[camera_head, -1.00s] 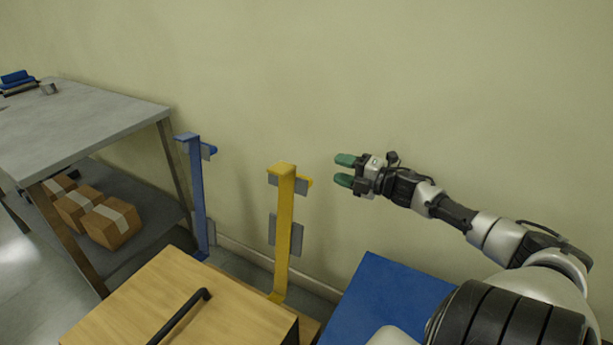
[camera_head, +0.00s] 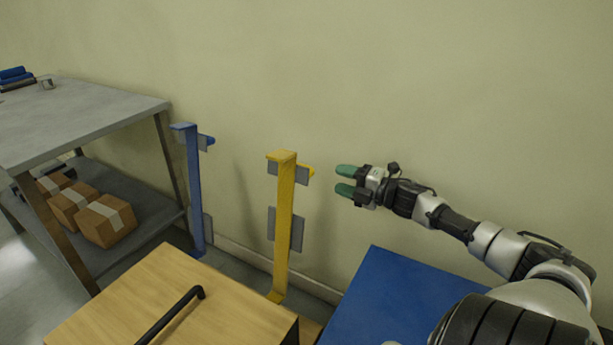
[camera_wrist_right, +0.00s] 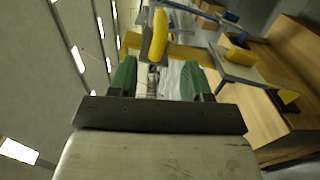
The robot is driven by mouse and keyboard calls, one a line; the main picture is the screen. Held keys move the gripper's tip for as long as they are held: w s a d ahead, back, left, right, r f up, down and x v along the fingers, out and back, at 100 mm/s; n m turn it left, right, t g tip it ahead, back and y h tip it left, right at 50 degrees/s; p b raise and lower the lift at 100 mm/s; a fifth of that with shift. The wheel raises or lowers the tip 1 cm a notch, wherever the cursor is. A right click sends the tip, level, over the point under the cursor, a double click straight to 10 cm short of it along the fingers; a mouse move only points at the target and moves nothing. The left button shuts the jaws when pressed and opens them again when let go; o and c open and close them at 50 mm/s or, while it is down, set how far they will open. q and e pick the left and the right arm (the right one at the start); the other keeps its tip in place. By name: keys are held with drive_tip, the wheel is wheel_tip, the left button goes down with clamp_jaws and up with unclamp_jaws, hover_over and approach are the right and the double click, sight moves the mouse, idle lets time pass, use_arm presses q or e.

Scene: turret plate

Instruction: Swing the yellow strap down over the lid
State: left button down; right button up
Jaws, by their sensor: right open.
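The yellow strap (camera_head: 284,220) stands upright behind the wooden box lid (camera_head: 165,295), with a bent top and a yellow peg near its upper end. The lid has a black handle (camera_head: 172,316). My right gripper (camera_head: 340,179) is open, with green fingertips, just right of the strap's upper end and apart from it. In the right wrist view, the yellow peg (camera_wrist_right: 158,40) shows ahead, roughly in line with the gap between the fingers (camera_wrist_right: 160,80). Nothing is between the fingertips in the head view. My left gripper is not in view.
A similar blue strap (camera_head: 195,190) stands upright to the left of the yellow one. A blue surface (camera_head: 400,300) lies right of the box. A grey table (camera_head: 75,115) with cardboard boxes (camera_head: 105,220) below stands at left. The wall is close behind the straps.

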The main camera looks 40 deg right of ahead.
sight(306, 169)
drive_tip(key=b+x, duration=0.2)
drive_tip(key=x, duration=0.6)
drive_tip(key=shift+w+f, duration=0.1)
drive_tip(key=shift+w, duration=0.25)
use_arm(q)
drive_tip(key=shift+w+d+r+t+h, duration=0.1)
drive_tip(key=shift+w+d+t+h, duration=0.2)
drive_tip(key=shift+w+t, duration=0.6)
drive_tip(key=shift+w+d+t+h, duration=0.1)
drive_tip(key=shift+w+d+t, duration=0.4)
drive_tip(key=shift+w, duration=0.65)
use_arm(e)
drive_tip(key=shift+x, duration=1.05)
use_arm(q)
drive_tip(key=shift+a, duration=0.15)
use_arm(e)
drive_tip(key=shift+a, duration=0.1)
drive_tip(key=shift+f, duration=0.1)
clamp_jaws()
